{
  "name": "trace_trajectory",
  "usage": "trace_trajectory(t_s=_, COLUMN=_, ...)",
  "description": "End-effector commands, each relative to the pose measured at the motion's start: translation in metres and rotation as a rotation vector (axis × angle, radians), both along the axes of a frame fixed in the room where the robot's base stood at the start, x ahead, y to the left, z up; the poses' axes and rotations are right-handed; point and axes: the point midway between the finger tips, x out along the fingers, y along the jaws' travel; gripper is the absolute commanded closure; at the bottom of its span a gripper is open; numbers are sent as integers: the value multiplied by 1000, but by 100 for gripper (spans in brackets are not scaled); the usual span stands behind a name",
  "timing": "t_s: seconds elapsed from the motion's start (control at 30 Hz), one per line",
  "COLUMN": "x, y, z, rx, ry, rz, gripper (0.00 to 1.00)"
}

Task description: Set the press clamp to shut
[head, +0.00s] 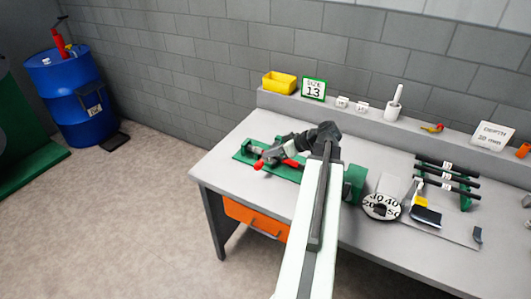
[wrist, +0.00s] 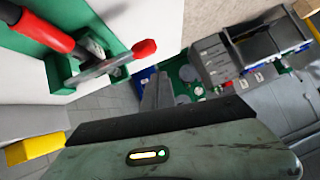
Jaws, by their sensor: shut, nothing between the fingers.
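A green-based tool with red-tipped levers, which I take to be the press clamp, lies on the workbench; its base plate (head: 243,151) shows left of my arm. One red handle (head: 259,165) points left and another (head: 291,163) lies beside my arm. In the wrist view a thick red handle (wrist: 45,32) and a metal bar with a red tip (wrist: 144,48) show at upper left, by a green bracket (wrist: 62,72). My gripper (wrist: 158,90) is shut and empty, close to the bar's red tip; contact cannot be told. My arm hides part of the tool in the head view.
The grey workbench (head: 226,167) has a back ledge with a yellow bin (head: 279,83) and a size card (head: 313,89). A numbered dial (head: 381,206) and a rack of black rods (head: 447,173) stand right of my arm. A blue barrel (head: 66,90) stands at left; the floor between is mostly clear.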

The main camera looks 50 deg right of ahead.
Motion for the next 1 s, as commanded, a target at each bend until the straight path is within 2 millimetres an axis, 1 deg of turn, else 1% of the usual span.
trace_trajectory(t_s=0.03, x=-14, y=-4, z=17, rx=1, ry=1, rz=-7, gripper=100)
trace_trajectory(t_s=0.1, x=-30, y=-8, z=27, rx=0, ry=1, rz=-9, gripper=100)
trace_trajectory(t_s=0.2, x=-47, y=-13, z=38, rx=-1, ry=2, rz=-8, gripper=100)
trace_trajectory(t_s=0.3, x=-59, y=-16, z=45, rx=-1, ry=2, rz=-7, gripper=100)
trace_trajectory(t_s=0.47, x=-67, y=-17, z=48, rx=-1, ry=3, rz=-4, gripper=100)
trace_trajectory(t_s=0.73, x=-67, y=-17, z=47, rx=-1, ry=2, rz=-2, gripper=100)
trace_trajectory(t_s=0.8, x=-63, y=-14, z=47, rx=-1, ry=3, rz=6, gripper=100)
trace_trajectory(t_s=0.87, x=-51, y=-3, z=47, rx=-1, ry=2, rz=33, gripper=100)
trace_trajectory(t_s=0.93, x=-25, y=22, z=47, rx=-1, ry=2, rz=97, gripper=100)
trace_trajectory(t_s=0.97, x=-10, y=38, z=47, rx=-2, ry=2, rz=134, gripper=100)
trace_trajectory(t_s=1.0, x=12, y=64, z=47, rx=-1, ry=2, rz=192, gripper=100)
